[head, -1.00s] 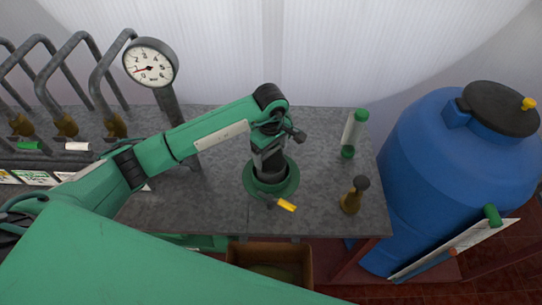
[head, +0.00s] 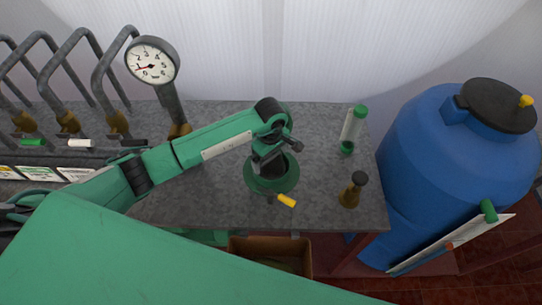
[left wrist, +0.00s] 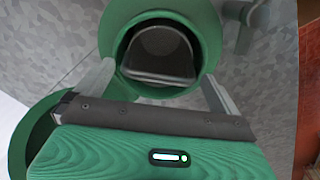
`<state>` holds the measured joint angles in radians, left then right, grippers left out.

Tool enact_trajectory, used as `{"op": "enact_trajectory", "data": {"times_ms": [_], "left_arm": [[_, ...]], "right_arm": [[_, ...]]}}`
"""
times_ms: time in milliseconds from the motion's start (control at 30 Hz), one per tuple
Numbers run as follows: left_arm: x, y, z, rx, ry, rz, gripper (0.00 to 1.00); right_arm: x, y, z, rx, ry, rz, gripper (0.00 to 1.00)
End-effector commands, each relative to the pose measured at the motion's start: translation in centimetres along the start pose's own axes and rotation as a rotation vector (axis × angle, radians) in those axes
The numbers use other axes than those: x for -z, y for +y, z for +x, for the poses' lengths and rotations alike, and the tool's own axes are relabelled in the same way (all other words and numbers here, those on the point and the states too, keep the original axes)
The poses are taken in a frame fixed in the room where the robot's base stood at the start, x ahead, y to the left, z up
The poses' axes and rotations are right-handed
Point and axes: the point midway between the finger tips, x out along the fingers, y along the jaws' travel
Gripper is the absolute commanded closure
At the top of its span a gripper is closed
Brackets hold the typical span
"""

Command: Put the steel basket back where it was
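The round green housing (head: 288,186) stands on the grey bench, with its dark mouth facing up. My left gripper (head: 264,166) is just above this mouth and hides part of it. In the left wrist view the fingers of the left gripper (left wrist: 158,78) are spread apart, one on each side of the green rim (left wrist: 205,32). Inside the opening is a grey round form with a bar across it, probably the steel basket (left wrist: 162,45). I see no finger closed on it. My right gripper is out of view.
A yellow-tipped lever (head: 286,201) sticks out at the housing's front. To its right stand a clear tube with green ends (head: 351,128) and a brass fitting (head: 350,192). A gauge (head: 152,62) is at the left, a blue drum (head: 440,180) at the right. A brown box (head: 270,249) sits below.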

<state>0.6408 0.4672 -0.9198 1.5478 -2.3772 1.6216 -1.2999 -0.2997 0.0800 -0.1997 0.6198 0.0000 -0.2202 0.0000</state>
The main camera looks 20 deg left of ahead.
Motion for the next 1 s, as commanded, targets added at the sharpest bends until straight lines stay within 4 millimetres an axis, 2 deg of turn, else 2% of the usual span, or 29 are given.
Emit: {"op": "enact_trajectory", "data": {"times_ms": [233,300,700,833,1000], "left_arm": [[0.0,0.0,-0.4,0.000,-0.001,-0.001,0.00],[0.1,0.1,-0.8,-0.005,0.001,0.001,0.00],[0.1,0.1,-8.7,-0.005,0.003,0.001,0.00],[0.0,0.1,-10.7,-0.003,0.001,0.000,0.00],[0.0,0.0,-12.0,-0.001,0.000,0.000,0.00]], "right_arm": [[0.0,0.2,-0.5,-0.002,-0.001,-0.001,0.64],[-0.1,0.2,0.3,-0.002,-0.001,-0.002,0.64],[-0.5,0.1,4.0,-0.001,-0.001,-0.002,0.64],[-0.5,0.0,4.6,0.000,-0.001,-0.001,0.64],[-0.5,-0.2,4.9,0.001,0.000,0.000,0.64]]}}
